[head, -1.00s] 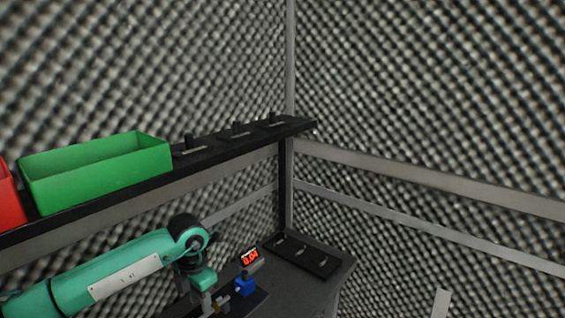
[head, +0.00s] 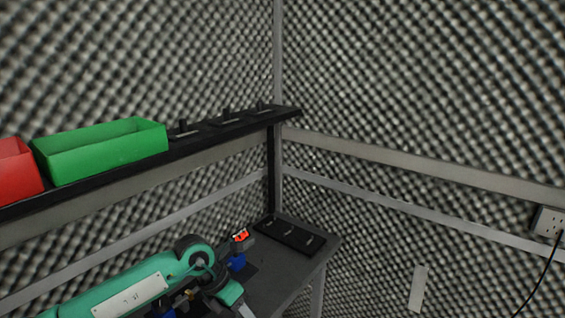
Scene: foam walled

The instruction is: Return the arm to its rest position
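My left arm, teal with a white label plate, comes in from the lower left of the head view. Its wrist bends down towards the bottom edge, in front of the table. My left gripper (head: 243,311) is mostly cut off by the bottom edge, so its fingers and anything between them cannot be made out. My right arm and gripper are not in view.
The dark table (head: 285,272) holds a small blue device (head: 237,262), a red-lit display (head: 240,236) and a black slotted board (head: 290,236). A black shelf (head: 205,144) above carries a green bin (head: 100,152) and a red bin (head: 18,172). Foam walls enclose the corner.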

